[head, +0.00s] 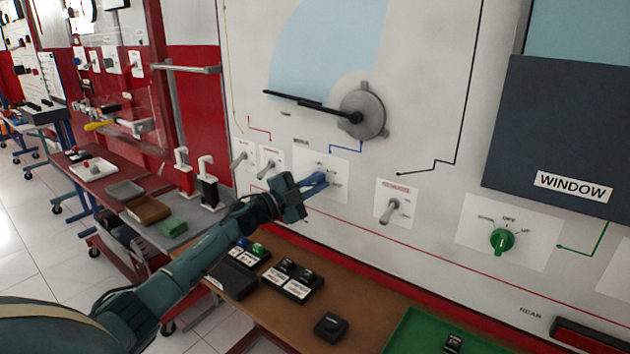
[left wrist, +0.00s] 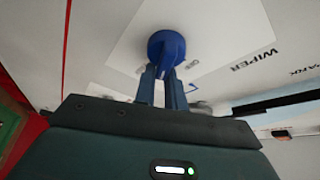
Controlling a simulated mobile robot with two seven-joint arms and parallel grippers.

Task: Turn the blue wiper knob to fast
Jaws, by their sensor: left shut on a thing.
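The blue wiper knob (head: 315,181) sits on a white label plate on the upright panel in the head view. It also shows in the left wrist view (left wrist: 166,47), with the word WIPER printed beside it. My left gripper (head: 306,188) reaches it from the left. In the left wrist view its two fingers are closed on the knob's grip bar. The gripper and fingers hide part of the knob and its label, so I cannot read which position it points to. The wiper arm (head: 310,104) lies nearly level on the panel, attached to a grey round hub (head: 362,110). My right gripper is out of view.
Toggle switches (head: 390,207) stand on either side of the knob. A green knob (head: 502,241) and a dark WINDOW panel (head: 565,130) are further right. A brown bench (head: 350,296) with black switch modules (head: 292,281) runs below the panel.

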